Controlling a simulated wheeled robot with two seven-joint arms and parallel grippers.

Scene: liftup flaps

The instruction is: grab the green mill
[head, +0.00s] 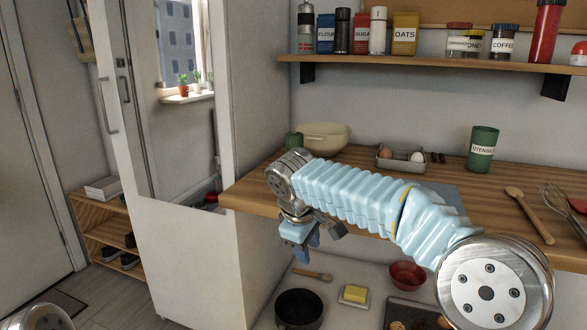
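A small green object (293,139) stands on the wooden counter (330,210) beside a cream bowl. My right wrist partly hides it, so I cannot tell for sure whether it is the green mill. My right gripper (301,246) hangs below the wrist, in front of and lower than the counter's front edge, apart from the green object. Its fingers point down and away from me, and their gap is unclear. My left gripper is out of view.
The cream bowl (325,136) sits at the back. Jars and tall mills line the shelf (430,66). A black pot (299,309) and red bowl (407,275) are below.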

